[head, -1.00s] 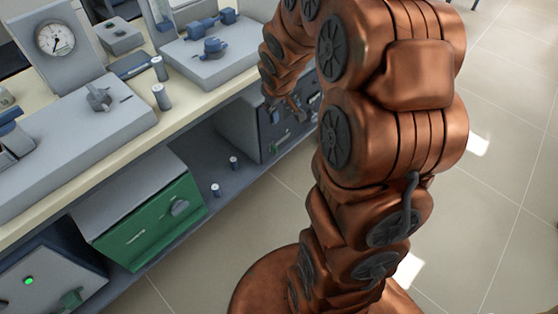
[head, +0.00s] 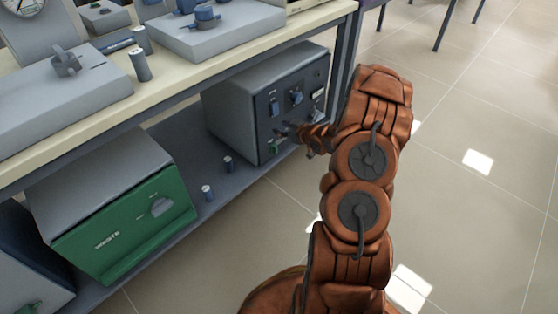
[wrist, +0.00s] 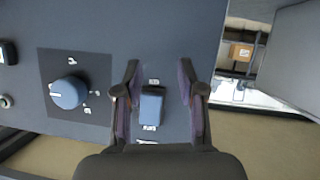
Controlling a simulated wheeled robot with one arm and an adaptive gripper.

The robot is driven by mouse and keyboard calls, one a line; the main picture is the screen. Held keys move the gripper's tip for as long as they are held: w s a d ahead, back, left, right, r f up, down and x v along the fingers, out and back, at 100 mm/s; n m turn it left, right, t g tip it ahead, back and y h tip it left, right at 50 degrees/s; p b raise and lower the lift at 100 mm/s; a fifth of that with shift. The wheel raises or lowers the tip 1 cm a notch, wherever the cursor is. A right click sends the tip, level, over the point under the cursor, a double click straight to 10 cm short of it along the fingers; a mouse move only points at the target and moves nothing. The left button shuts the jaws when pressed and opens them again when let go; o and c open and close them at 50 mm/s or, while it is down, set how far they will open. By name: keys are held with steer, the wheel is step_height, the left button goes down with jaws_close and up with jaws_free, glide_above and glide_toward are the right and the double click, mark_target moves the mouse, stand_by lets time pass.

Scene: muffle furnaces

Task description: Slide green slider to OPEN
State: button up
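A small green part, likely the green slider (head: 275,147), shows low on the left of the dark front panel (head: 264,127) of the grey furnace in the head view. I cannot read its position there. My gripper (head: 284,131) is close to this panel, just above and right of the green part. In the wrist view my gripper (wrist: 158,92) is open, its two fingers on either side of a blue switch (wrist: 151,106) with small labels above and below. The fingers look apart from the switch. No green slider can be made out in the wrist view.
A blue knob (wrist: 68,92) sits left of the switch in the wrist view. The bench top (head: 190,75) overhangs the furnace. Open floor lies right.

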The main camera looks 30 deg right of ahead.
mark_target(277, 150)
steer(key=s+f+t+y+b, duration=0.2)
steer(key=s+f+t+b, duration=0.35)
steer(key=f, duration=0.75)
steer(key=shift+m+g, duration=0.3)
steer(key=shift+g, duration=0.25)
steer(key=b+x, duration=0.4)
steer(key=x, duration=0.1)
steer(key=shift+w+d+f+b, duration=0.2)
steer(key=shift+w+b, duration=0.1)
steer(key=shift+b, duration=0.1)
steer(key=shift+w+a+r, duration=0.15)
steer(key=shift+w, duration=0.55)
steer(key=shift+c, duration=0.4)
jaws_close()
